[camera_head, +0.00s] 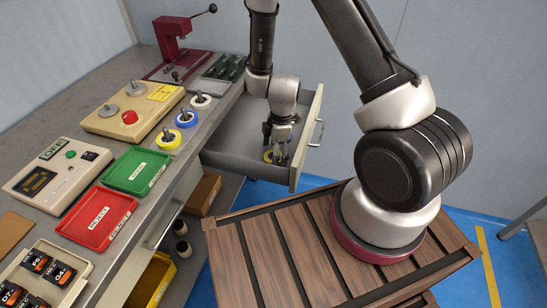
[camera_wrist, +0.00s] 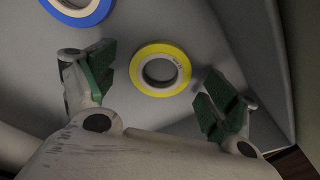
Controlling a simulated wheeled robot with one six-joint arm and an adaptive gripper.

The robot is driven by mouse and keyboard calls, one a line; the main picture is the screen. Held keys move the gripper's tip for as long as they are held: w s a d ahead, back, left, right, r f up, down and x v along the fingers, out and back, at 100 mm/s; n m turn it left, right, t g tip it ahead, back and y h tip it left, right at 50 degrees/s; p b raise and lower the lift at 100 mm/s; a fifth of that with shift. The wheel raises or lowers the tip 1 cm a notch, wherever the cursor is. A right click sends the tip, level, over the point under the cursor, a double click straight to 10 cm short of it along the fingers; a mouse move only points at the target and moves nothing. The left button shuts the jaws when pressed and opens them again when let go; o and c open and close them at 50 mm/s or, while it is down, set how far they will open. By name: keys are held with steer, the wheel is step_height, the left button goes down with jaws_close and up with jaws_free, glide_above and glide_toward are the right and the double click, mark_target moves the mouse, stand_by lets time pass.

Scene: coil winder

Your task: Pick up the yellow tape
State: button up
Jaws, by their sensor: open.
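A ring-shaped roll of yellow tape (camera_wrist: 160,69) with a pale core lies flat on the floor of an open grey drawer (camera_head: 238,144). In the wrist view it lies ahead of and between the two green-padded fingers of my gripper (camera_wrist: 157,93). The fingers stand apart and do not touch the roll. In the head view my gripper (camera_head: 279,140) points down into the drawer, and the yellow roll (camera_head: 267,156) is partly hidden by it. A blue tape roll (camera_wrist: 79,8) lies in the drawer at the upper left of the wrist view, cut off by the frame.
The drawer's front panel and handle (camera_head: 318,131) stand right of my gripper. On the bench are yellow (camera_head: 168,139), blue (camera_head: 186,119) and white (camera_head: 201,102) rings with posts, a green tray (camera_head: 137,170) and a red tray (camera_head: 97,217). Drawer walls surround my gripper closely.

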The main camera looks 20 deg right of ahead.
steer(key=c, duration=1)
